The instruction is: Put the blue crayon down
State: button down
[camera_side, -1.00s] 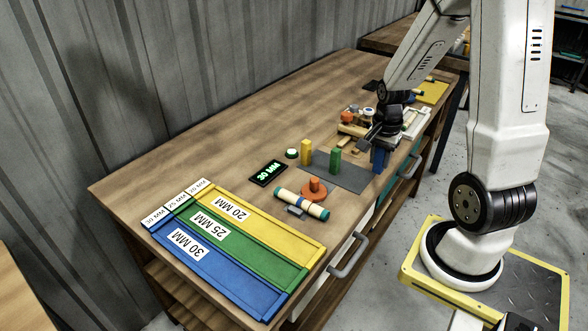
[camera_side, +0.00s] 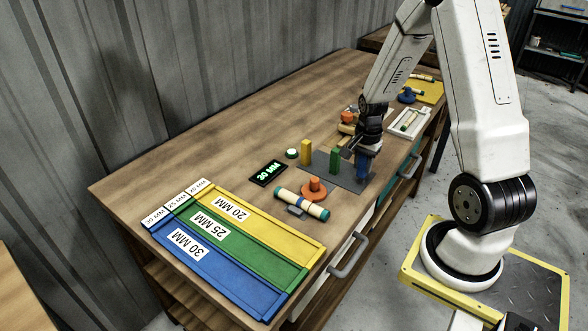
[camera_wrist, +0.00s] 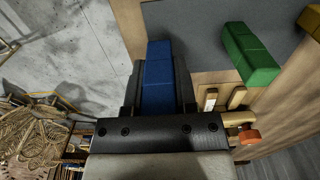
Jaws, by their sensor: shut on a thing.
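The blue crayon (camera_side: 362,168) is a blocky blue stick, upright in the side view. My gripper (camera_side: 356,150) is shut on its upper part. In the wrist view the blue crayon (camera_wrist: 158,72) sits between the two dark fingers of my gripper (camera_wrist: 158,92). In the side view it is at the right end of the grey mat (camera_side: 320,172). I cannot tell whether its lower end touches the mat. The green crayon (camera_side: 335,160) and the yellow crayon (camera_side: 306,152) stand upright in a row to its left.
An orange knob-like piece (camera_side: 314,190) and a cream roll with teal ends (camera_side: 302,203) lie in front of the mat. A black "30 MM" display (camera_side: 268,173) is left of it. Coloured trays (camera_side: 245,247) fill the near left. Small tools clutter the table behind my gripper.

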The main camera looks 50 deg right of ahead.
aim_at(360, 172)
jog(key=shift+f, duration=0.1)
jog(key=shift+w+d+f, duration=0.15)
jog(key=shift+w+f, duration=0.1)
jog(key=shift+f, duration=1.5)
jog(key=shift+f, duration=0.1)
jog(key=shift+c, duration=2)
grip_release()
jog(key=shift+r, duration=6.1)
